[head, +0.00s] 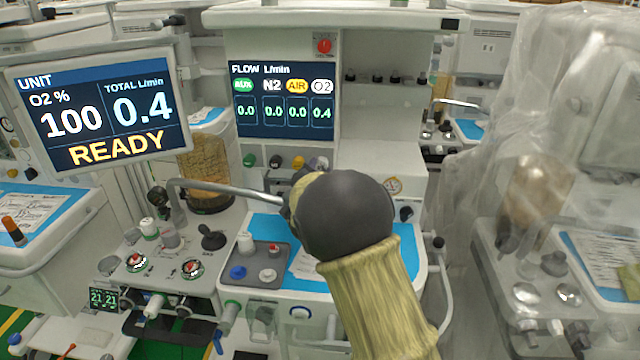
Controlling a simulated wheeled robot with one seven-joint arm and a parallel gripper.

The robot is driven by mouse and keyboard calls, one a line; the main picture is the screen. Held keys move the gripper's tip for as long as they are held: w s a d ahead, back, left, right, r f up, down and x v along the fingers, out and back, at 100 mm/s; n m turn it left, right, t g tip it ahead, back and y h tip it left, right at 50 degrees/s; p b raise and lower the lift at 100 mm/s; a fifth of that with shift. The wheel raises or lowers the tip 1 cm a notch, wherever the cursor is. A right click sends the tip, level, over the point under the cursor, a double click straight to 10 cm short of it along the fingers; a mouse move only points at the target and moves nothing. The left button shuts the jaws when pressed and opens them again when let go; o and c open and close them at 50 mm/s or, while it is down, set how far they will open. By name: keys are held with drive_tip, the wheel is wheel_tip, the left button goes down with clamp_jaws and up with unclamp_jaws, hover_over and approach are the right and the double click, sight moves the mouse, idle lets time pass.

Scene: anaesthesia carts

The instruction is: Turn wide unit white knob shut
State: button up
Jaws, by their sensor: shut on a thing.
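The wide unit's flow panel (283,101) reads 0.0 for AUX, N2 and AIR and 0.4 for O2. Below it is a row of knobs: green (249,160), dark (274,162), yellow (297,162) and, at the right end, the white knob (318,162), which looks greyish and is partly covered. My gripper (303,176) is at the right end of this row, shut on the white knob. My dark rounded wrist and sleeved arm hide most of the jaws, so the exact contact is not visible.
A monitor (97,108) at left shows O2 100%, total 0.4 and READY. A metal pipe (225,188) crosses just left of my wrist. A grey tray (252,265) with small items lies below. A plastic-covered cart (540,150) stands at right.

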drive_tip(key=shift+f+m+b, duration=0.1)
drive_tip(key=shift+m+b, duration=0.5)
drive_tip(key=o, duration=1)
drive_tip(key=shift+c, duration=0.2)
drive_tip(key=shift+s, duration=0.1)
drive_tip(key=s+b, duration=0.1)
drive_tip(key=s, duration=1.6)
drive_tip(key=shift+s+a+b, duration=0.15)
drive_tip(key=shift+a+b, duration=0.2)
